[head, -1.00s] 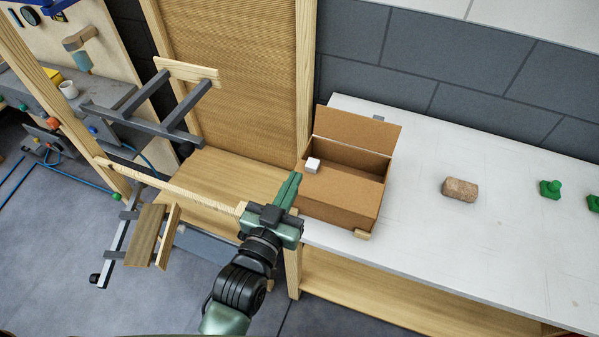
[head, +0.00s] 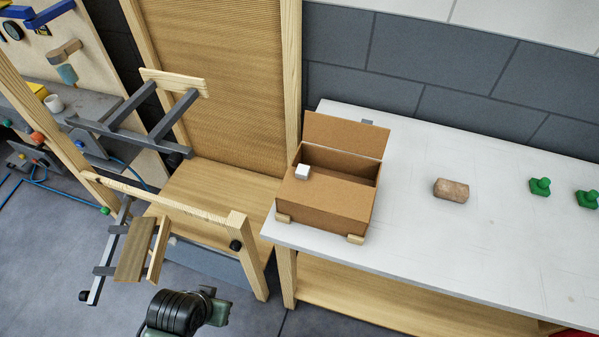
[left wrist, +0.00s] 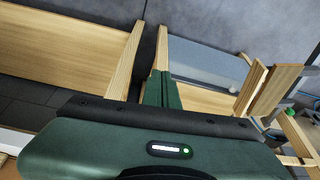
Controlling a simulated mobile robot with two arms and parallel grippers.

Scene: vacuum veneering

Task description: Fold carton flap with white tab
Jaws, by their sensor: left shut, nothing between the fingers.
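The brown cardboard carton (head: 318,209) stands near the left end of the white table in the head view. Its back flap (head: 346,136) stands up, leaning back. A front flap (head: 328,189) lies about level over the front part, with the white tab (head: 302,172) near its left inner corner. A dark opening shows between the two flaps. My left gripper (left wrist: 161,88) is shut and empty in the left wrist view, away from the carton. In the head view my left arm shows only at the bottom edge, below and left of the carton. My right gripper is not in view.
Small wooden blocks (head: 356,239) sit at the carton's front corners on the white table (head: 420,240). A cork-coloured block (head: 451,190) and green knobbed pieces (head: 540,187) lie to the right. A wooden frame with clamps (head: 160,205) stands left of the table.

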